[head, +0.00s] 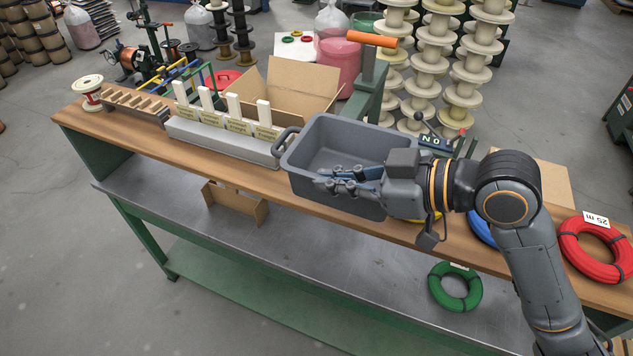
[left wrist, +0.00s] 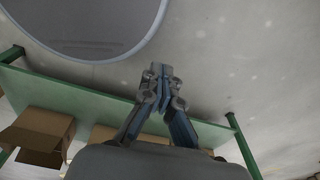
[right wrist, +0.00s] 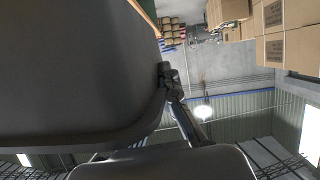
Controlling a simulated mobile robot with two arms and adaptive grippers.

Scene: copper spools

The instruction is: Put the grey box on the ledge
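The grey box (head: 308,178), an open bin with a handle at its left end, stands upright on the brown wooden ledge (head: 250,178) along the bench, or just above it; I cannot tell for certain. My right gripper (head: 345,181) is at its near wall, with its fingers lying along the front rim, closed on that wall. In the right wrist view the dark box (right wrist: 75,75) fills the left side. One finger of the gripper (right wrist: 166,72) shows against its edge; the other is hidden. My left gripper (left wrist: 160,72) is shut and empty, away from the box.
Left of the box are a grey strip with white uprights (head: 225,139) and a cardboard box (head: 285,92). Red cable (head: 590,262) lies at the right. A green coil (head: 455,287) lies on the lower metal surface (head: 300,270), which has free room.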

